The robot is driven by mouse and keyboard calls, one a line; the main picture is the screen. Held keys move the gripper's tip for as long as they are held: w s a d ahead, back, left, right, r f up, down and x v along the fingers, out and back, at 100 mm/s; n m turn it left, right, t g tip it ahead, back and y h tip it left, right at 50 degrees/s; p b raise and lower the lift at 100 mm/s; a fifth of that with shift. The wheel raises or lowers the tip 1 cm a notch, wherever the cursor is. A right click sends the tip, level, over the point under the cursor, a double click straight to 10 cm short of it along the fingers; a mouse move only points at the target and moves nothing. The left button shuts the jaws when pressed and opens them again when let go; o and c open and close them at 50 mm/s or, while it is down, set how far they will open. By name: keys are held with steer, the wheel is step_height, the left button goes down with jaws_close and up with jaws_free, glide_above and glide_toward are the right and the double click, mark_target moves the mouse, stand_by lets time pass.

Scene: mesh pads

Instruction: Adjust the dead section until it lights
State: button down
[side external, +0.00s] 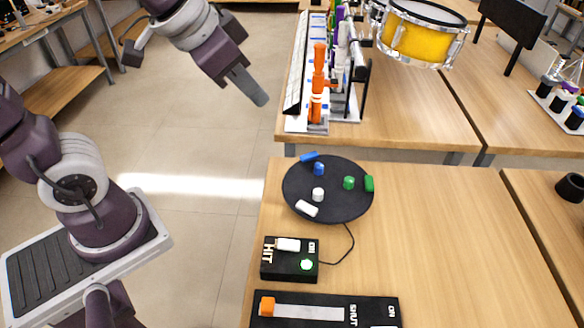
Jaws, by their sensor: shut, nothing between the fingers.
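A round black pad (334,213) lies on the near wooden table. It has a blue knob (319,169) with a blue bar (309,157), a green knob (349,183) with a green bar (369,184), and a white knob (318,195) with a white bar (307,209). I cannot tell which section is dead. My gripper (260,99) is shut and empty, above the floor, up and left of the pad, touching nothing.
A black panel (300,325) marked SHUT and ON has an orange slider (267,306) at its slot's left end; the frame cuts it off. Behind stand an orange upright device (318,80) and a yellow drum (415,40). The table (440,230) right of the pad is clear.

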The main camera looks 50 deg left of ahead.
steer(key=s+a+n+g, duration=0.1)
steer(key=s+n, duration=0.1)
steer(key=s, duration=1)
steer(key=shift+s+f+n, duration=0.15)
steer(key=shift+s+n, duration=0.05)
steer(key=shift+n, duration=0.1)
